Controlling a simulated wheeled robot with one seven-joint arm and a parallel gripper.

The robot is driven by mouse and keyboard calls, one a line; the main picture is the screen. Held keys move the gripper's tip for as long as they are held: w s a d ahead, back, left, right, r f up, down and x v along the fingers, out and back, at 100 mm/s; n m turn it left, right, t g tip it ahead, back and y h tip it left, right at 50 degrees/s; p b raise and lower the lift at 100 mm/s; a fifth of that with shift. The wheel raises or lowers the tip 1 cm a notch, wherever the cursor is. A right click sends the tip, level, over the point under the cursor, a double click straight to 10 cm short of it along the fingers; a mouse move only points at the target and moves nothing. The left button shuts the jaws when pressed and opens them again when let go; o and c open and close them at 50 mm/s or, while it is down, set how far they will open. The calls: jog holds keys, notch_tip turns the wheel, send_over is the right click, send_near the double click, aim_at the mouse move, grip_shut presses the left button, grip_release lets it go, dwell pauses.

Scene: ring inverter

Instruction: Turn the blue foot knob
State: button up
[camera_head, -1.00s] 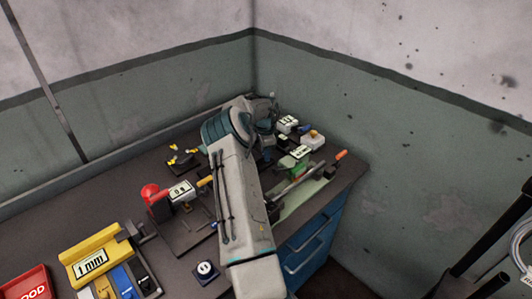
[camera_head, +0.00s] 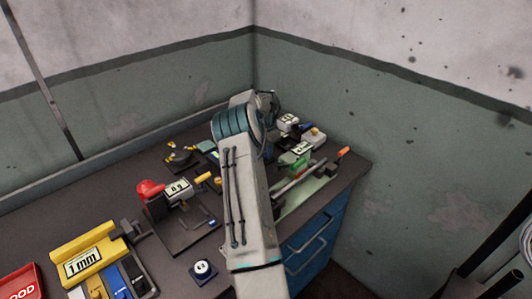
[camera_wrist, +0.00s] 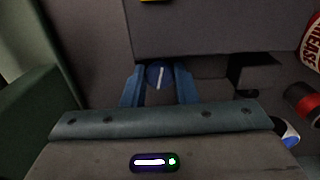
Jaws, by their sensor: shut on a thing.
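The blue foot knob (camera_wrist: 158,75) is a round blue disc with a white line across it, in the upper middle of the wrist view. Its white line stands nearly upright, slightly tilted. My gripper (camera_wrist: 159,86) is shut on the knob, with one blue finger on each side. The knob sits at the near edge of a large dark grey block (camera_wrist: 215,28), which hides what lies beyond. In the head view my own arm covers the gripper and the knob.
The head view shows a dark workbench (camera_head: 140,178) in a wall corner. A red-knobbed fixture (camera_head: 150,188), a yellow 1 mm gauge block (camera_head: 84,258), a round white-and-dark piece (camera_head: 203,271) and a green device (camera_head: 291,162) crowd around my arm. A red can (camera_wrist: 312,42) shows in the wrist view.

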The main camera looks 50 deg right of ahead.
jog(key=shift+n, duration=0.4)
jog(key=o, duration=1)
notch_tip(320, 180, up, 14)
jog(key=shift+f+b, duration=0.1)
jog(key=shift+b, duration=0.65)
